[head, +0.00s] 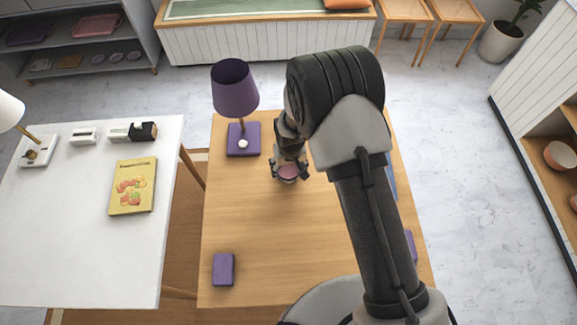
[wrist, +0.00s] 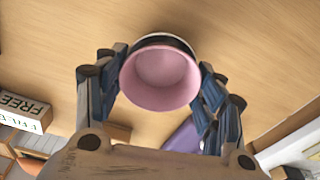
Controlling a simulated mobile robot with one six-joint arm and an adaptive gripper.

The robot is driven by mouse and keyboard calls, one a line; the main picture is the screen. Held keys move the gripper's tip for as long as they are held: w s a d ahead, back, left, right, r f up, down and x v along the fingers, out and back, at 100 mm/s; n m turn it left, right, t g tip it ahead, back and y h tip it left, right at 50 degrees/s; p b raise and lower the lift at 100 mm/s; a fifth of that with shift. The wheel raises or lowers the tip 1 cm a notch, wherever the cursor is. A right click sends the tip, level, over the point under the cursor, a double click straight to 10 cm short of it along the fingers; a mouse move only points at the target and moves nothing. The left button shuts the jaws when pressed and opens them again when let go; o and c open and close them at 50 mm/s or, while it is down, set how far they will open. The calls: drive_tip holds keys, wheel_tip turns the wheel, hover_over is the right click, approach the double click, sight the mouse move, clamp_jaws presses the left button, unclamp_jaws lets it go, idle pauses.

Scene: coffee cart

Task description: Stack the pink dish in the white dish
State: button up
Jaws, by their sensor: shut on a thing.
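The pink dish (head: 289,171) is between the fingers of my gripper (head: 290,174) over the wooden table, right of the purple lamp. In the wrist view the pink dish (wrist: 160,77) faces the camera with its open side, and the gripper fingers (wrist: 162,62) close on it from both sides. A pale rim with a dark band shows just beyond the dish at its far edge. It may be the white dish (wrist: 165,37) under it; I cannot tell whether the two touch.
A purple lamp (head: 235,90) stands on the wooden table (head: 250,225) just left of my gripper. A small purple box (head: 223,269) lies near the front left. The table's middle is clear. A white table (head: 80,230) with a yellow book (head: 132,187) stands at left.

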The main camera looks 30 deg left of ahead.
sight(290, 175)
drive_tip(key=shift+s+d+f, duration=0.1)
drive_tip(key=shift+f, duration=0.25)
drive_tip(key=o, duration=1.1)
drive_tip(key=shift+c, duration=0.2)
drive_tip(key=shift+r, duration=0.4)
wheel_tip(290, 175, up, 12)
drive_tip(key=p, duration=0.3)
drive_tip(key=shift+s+d+r, duration=0.2)
drive_tip(key=shift+s+d, duration=0.15)
drive_tip(key=shift+s, duration=0.1)
